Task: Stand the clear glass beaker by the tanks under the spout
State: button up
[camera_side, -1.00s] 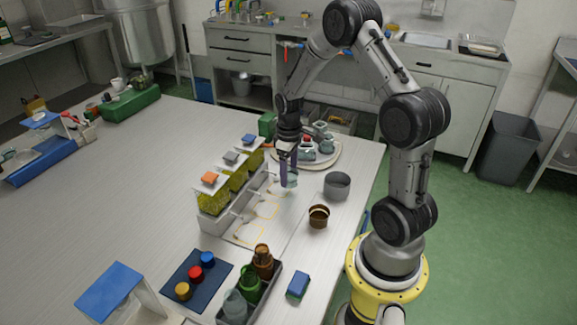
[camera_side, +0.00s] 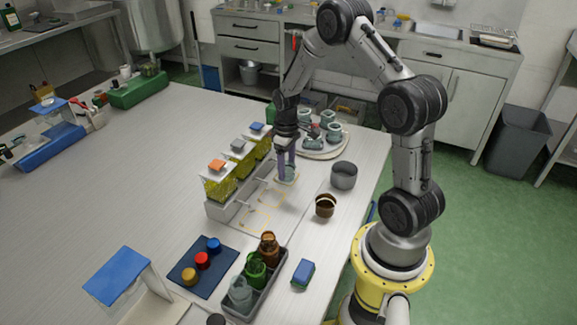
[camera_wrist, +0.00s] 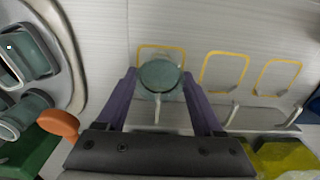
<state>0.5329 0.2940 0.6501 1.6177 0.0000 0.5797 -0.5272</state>
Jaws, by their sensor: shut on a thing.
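The tanks, three yellow-green boxes with orange, grey and blue lids (camera_side: 216,187), stand in a row on a grey stand (camera_side: 226,210) with thin spouts on its right side. The clear glass beaker (camera_side: 288,173), teal-tinted, is upright between the purple fingers of my gripper (camera_side: 286,160). In the wrist view the beaker (camera_wrist: 160,75) sits between the fingertips (camera_wrist: 160,84), over the yellow outline (camera_wrist: 174,48) by the blue-lidded tank. The spout (camera_wrist: 157,112) there shows just beside the beaker. I cannot tell whether its base touches the board (camera_side: 250,225).
Behind is a round tray (camera_side: 325,153) with several teal vessels. To the right stand a grey pot (camera_side: 344,176) and a brown cup (camera_side: 325,206). In front are a crate of coloured vessels (camera_side: 254,292), a blue block (camera_side: 303,273) and a mat (camera_side: 190,262) with three caps.

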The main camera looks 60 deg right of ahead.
aim_at(290, 167)
jog(key=shift+w+f, duration=0.1)
jog(key=shift+f, duration=0.05)
dwell(0.5)
jog(key=o, duration=1.1)
jog(key=shift+s+r, duration=0.2)
jog(key=shift+r, duration=1.05)
jog(key=shift+s+r, duration=0.15)
jog(key=shift+r, duration=1.15)
jog(key=shift+s+r, duration=0.2)
jog(key=shift+r, duration=1.05)
